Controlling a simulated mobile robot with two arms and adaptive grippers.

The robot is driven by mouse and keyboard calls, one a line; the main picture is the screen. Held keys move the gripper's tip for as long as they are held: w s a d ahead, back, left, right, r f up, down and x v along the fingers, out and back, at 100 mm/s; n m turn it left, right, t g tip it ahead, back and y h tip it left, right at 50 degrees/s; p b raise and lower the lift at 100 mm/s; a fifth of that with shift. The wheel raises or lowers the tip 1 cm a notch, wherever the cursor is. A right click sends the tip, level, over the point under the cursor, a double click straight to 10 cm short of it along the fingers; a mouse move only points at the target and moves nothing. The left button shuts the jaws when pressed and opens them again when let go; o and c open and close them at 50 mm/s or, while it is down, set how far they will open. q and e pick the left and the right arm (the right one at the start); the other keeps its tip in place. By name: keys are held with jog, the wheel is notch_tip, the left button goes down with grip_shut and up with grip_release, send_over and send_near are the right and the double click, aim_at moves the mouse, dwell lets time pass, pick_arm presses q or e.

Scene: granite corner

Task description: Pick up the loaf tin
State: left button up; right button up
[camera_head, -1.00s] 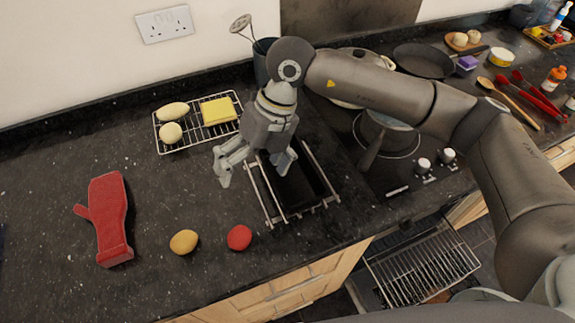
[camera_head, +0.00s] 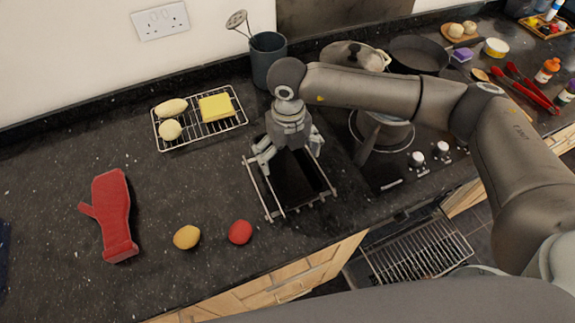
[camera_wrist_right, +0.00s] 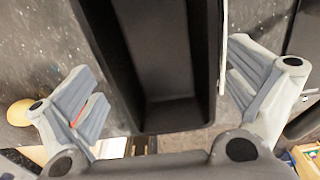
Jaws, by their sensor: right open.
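The loaf tin (camera_head: 294,188) is black, deep and rectangular. It sits on the dark counter inside a metal wire frame (camera_head: 266,207). My right gripper (camera_head: 291,156) is open and points down over the tin's back part, one finger towards each long side. In the right wrist view, the tin (camera_wrist_right: 168,112) lies between the spread fingers of the gripper (camera_wrist_right: 165,95), with a gap on both sides. The gripper holds nothing. The gripper hides the tin's far end in the head view. My left gripper is not in view.
A wire rack (camera_head: 226,125) with a yellow block and pale lumps stands behind left. A utensil pot (camera_head: 268,62) is behind, a saucepan (camera_head: 384,131) and hob to the right. A red mitt (camera_head: 113,215), yellow item (camera_head: 187,237) and red item (camera_head: 240,232) lie left, near the front edge.

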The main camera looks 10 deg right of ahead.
aim_at(287, 174)
jog(key=shift+f+p, duration=0.45)
jog(key=shift+f, duration=1.1)
jog(key=shift+a, duration=0.1)
jog(key=c, duration=0.9)
jog(key=shift+w, duration=0.1)
jog(key=shift+c, duration=0.3)
jog(key=shift+r, duration=0.15)
